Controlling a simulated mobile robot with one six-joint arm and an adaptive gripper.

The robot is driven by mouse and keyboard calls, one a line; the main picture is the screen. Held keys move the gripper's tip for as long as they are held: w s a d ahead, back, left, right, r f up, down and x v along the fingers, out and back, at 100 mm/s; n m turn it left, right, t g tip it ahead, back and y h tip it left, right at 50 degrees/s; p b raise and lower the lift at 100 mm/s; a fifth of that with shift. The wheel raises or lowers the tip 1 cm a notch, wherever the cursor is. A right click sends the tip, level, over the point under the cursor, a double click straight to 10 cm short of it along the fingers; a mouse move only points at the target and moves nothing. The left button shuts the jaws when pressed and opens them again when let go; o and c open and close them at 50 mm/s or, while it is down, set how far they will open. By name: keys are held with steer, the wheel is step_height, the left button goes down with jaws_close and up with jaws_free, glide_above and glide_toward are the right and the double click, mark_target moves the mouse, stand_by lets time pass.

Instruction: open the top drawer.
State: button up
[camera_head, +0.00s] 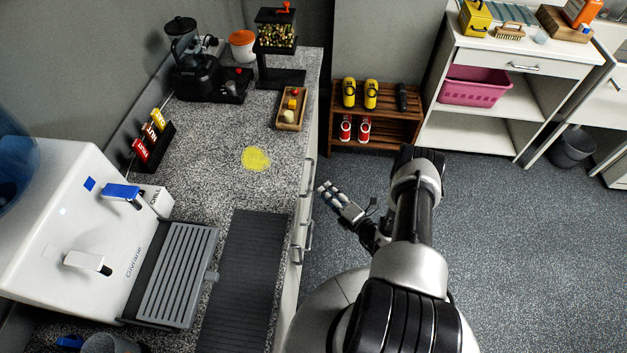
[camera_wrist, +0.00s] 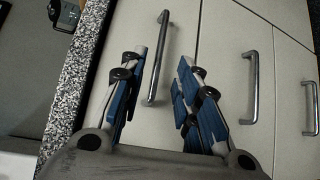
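The top drawer (camera_wrist: 179,88) is the pale front panel right beside the speckled counter edge in the wrist view. It looks flush with the panel beside it. Its metal bar handle (camera_wrist: 153,84) shows between my fingers in the picture. My gripper (camera_wrist: 162,60) is open, with blue-padded fingers to either side of the handle and nothing held. In the head view my gripper (camera_head: 331,194) is beside the counter front, a small gap to the right of a handle (camera_head: 308,178). Whether the fingers reach around the bar is unclear.
More handles (camera_wrist: 250,88) are on the panels to the right in the wrist view. The speckled counter (camera_head: 205,160) carries a white dispenser (camera_head: 60,225) and several small items. A wooden shoe rack (camera_head: 379,115) stands beyond. The floor to the right is open.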

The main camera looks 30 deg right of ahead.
steer(key=b+x, duration=0.1)
steer(key=x, duration=0.7)
steer(key=shift+w, duration=0.4)
steer(key=shift+a, duration=0.15)
steer(key=shift+c, duration=0.5)
jaws_close()
